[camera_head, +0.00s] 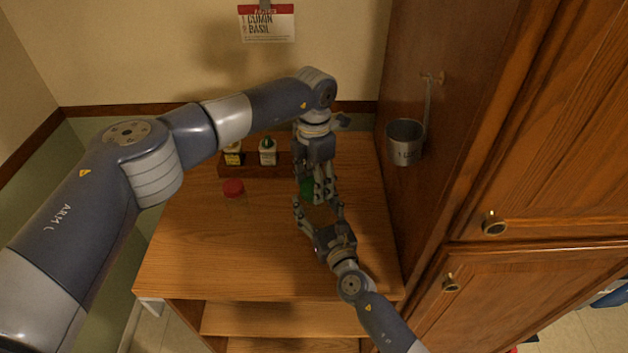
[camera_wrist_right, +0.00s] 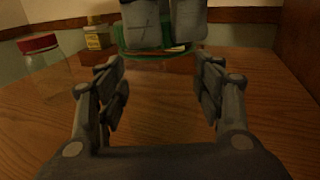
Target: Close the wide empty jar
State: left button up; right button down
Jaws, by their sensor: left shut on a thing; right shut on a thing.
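A wide clear jar, its glass barely visible, stands on the wooden counter between the fingers of my right gripper (camera_wrist_right: 160,98), which is shut on its body; the gripper also shows in the head view (camera_head: 319,212). A green lid (camera_wrist_right: 150,54) is at the jar's top and shows as a green patch in the head view (camera_head: 307,189). My left gripper (camera_head: 324,196) points down from above and is shut on the lid. The fingers hide much of the lid, and I cannot tell whether it is seated on the rim.
A clear jar with a red lid (camera_head: 233,187) stands to the left. Two small bottles (camera_head: 267,151) stand in a wooden rack (camera_head: 264,171) at the back. A metal cup (camera_head: 405,143) hangs on the cabinet side at right. The front-left counter (camera_head: 215,255) is clear.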

pick_arm(q)
jog(key=m, duration=0.7)
jog(key=shift+w, duration=0.1)
jog(key=m, duration=0.5)
jog(key=shift+m, duration=0.4)
jog(key=m, duration=1.3)
pick_arm(e)
jog(key=shift+f, duration=0.1)
pick_arm(q)
jog(key=o, duration=0.8)
jog(key=shift+d, duration=0.1)
notch_tip(320, 180, up, 12)
